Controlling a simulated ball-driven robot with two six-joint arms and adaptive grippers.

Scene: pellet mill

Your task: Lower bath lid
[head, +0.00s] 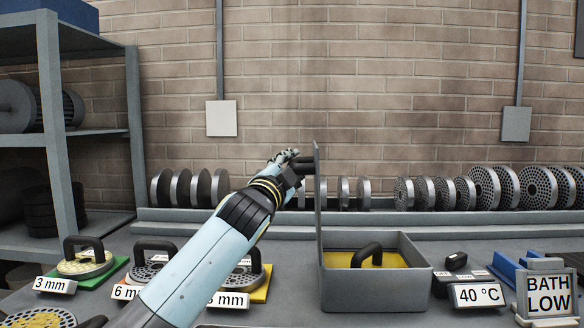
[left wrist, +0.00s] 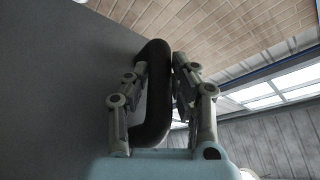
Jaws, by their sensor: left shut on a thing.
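The bath (head: 375,291) is a grey open box with yellow content and a black curved handle (head: 367,253) inside it. Its lid (head: 318,200) stands upright, seen edge-on, along the bath's left side. In the left wrist view the lid (left wrist: 60,85) is a broad grey panel at the left, with a black loop handle (left wrist: 155,95). My left gripper (head: 291,163) is at the lid's upper left side, shut on this handle; its fingers (left wrist: 160,85) lie on both sides of the handle in the left wrist view. My right gripper is out of view.
Dies with handles, by the 3 mm sign (head: 54,285) and other signs, stand at left. A 40 °C sign (head: 477,295) and a BATH LOW sign (head: 549,295) stand right of the bath. A rack of discs (head: 490,190) runs along the wall.

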